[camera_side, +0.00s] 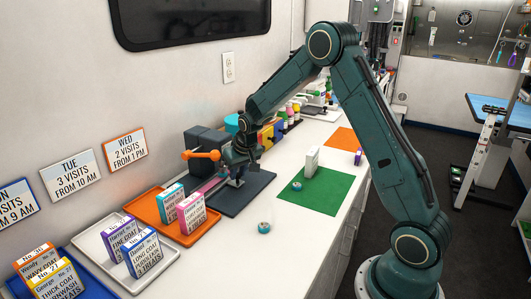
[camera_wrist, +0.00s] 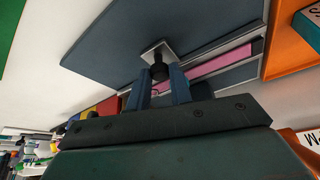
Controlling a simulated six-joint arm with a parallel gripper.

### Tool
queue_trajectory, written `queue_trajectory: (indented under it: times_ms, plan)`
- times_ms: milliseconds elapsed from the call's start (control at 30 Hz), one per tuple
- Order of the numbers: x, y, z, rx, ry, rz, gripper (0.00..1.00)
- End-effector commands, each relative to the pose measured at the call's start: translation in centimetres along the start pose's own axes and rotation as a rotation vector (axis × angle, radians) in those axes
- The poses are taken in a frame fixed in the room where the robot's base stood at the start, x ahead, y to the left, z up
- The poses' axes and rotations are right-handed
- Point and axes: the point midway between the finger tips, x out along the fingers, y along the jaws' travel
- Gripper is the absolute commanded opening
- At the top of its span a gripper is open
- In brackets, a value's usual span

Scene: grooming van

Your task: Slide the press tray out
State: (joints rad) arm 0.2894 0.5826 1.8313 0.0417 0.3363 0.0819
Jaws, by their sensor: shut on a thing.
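The press (camera_side: 205,145) is a dark grey block with an orange handle (camera_side: 201,155), standing on a dark base plate (camera_side: 245,195) against the wall side. A pink strip lies between pale rails on the base plate; it shows in the wrist view (camera_wrist: 222,61). A small metal plate (camera_wrist: 150,50) with a black knob (camera_wrist: 159,70) is beside the strip, apparently the press tray's pull end. My gripper (camera_side: 236,168) is low over the base plate. In the wrist view its two blue fingers (camera_wrist: 162,80) are shut on the black knob. The fingers hide part of the tray.
An orange tray (camera_side: 160,213) with boxes and a white tray (camera_side: 165,262) with boxes lie left of the base plate. A green mat (camera_side: 318,193) with a white box (camera_side: 312,161) lies to the right. A small round tin (camera_side: 264,227) stands on the counter in front.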

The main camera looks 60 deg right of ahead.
Motion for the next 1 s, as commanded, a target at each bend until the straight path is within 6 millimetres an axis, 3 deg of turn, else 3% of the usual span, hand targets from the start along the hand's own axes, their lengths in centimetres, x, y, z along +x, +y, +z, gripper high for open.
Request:
queue_trajectory:
  times_ms: [267, 800, 1000]
  plan:
    - [-0.6, 0.7, 1.4, 0.001, -0.001, 0.001, 0.0]
    - [-3.2, 3.5, 7.5, 0.001, 0.0, 0.002, 0.0]
    - [-3.4, 3.7, 8.2, 0.0, 0.0, 0.001, 0.0]
